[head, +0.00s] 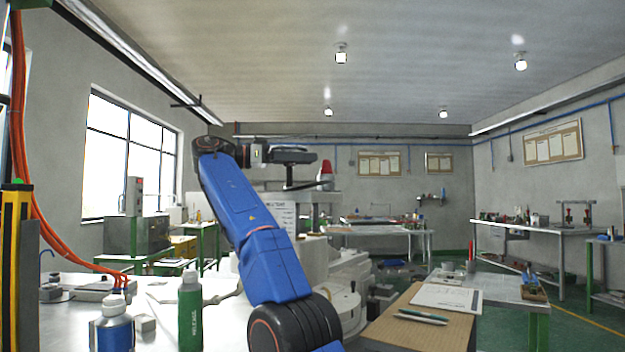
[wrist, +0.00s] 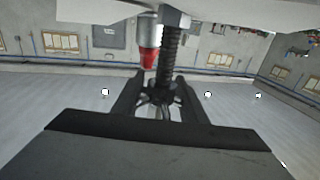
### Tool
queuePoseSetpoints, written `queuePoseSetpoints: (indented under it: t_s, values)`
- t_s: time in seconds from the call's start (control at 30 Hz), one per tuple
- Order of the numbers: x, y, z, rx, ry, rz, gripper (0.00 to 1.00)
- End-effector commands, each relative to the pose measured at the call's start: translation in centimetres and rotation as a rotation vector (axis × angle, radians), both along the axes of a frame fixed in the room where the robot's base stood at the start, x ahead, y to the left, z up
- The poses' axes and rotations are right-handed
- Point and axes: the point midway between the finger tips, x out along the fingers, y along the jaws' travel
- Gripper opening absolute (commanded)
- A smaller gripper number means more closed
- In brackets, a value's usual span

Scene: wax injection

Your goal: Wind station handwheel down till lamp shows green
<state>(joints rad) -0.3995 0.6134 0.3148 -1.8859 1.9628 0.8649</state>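In the head view my blue arm reaches up to the white wax injection station, and my gripper (head: 312,157) is beside the red lamp (head: 326,168). In the wrist view, which looks upside down, the lamp (wrist: 149,57) shows red, not green. A dark threaded spindle (wrist: 170,50) runs to the black spoked handwheel (wrist: 158,100). The handwheel is between the two fingers of my gripper (wrist: 159,76). The fingers stand apart, one on each side of it. I cannot tell whether they press on its rim. The handwheel is largely hidden in the head view.
A green bottle (head: 190,312) and a blue bottle (head: 112,325) stand on the metal table at front left. Workbenches line the back and right. Green floor shows between the benches at right.

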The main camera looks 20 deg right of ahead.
Motion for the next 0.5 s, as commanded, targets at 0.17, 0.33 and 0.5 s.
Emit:
queuePoseSetpoints:
  t_s: [0.17,0.33,0.5]
  values:
    - [-0.01,-0.03,0.06,0.000,0.002,0.021,0.39]
    - [0.12,-0.04,0.11,-0.001,0.001,0.068,0.39]
    - [0.32,-0.03,0.10,0.000,0.001,0.130,0.39]
